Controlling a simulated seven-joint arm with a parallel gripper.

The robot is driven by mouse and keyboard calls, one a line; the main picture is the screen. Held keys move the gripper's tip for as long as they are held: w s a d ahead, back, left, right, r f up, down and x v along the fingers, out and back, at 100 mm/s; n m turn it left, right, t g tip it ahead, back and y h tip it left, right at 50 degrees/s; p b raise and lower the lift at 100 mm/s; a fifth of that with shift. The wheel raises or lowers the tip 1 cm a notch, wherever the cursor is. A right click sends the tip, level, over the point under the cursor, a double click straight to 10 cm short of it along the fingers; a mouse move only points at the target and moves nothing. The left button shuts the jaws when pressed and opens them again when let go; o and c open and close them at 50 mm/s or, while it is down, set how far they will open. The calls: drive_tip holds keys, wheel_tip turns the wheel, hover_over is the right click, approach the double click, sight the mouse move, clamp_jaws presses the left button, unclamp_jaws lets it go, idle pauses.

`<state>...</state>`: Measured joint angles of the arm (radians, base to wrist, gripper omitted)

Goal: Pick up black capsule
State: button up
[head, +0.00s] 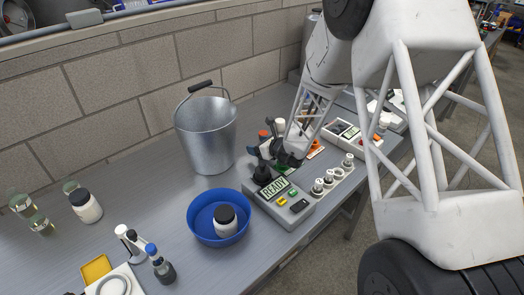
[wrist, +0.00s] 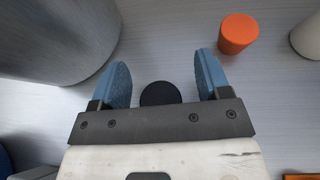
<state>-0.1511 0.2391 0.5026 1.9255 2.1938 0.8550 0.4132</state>
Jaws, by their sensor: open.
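The black capsule (wrist: 160,93) shows in the wrist view as a small dark round shape, partly hidden by my gripper's palm. My gripper (wrist: 161,62) is open, with one blue finger on each side of it and a gap to both. The capsule's height relative to the fingers is hard to tell. In the head view my gripper (head: 270,150) points down behind the grey device, and I cannot make out the capsule there.
A metal bucket (head: 206,135) stands close to the left; an orange cylinder (wrist: 238,34) stands ahead and right. A grey device reading READY (head: 283,205) and a blue bowl (head: 203,232) holding a black-lidded jar (head: 225,222) are nearer.

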idle(0.4)
drive_tip(key=c, duration=0.7)
drive_tip(key=shift+r, duration=0.15)
wheel_tip(320, 180, up, 10)
idle(0.6)
idle(0.5)
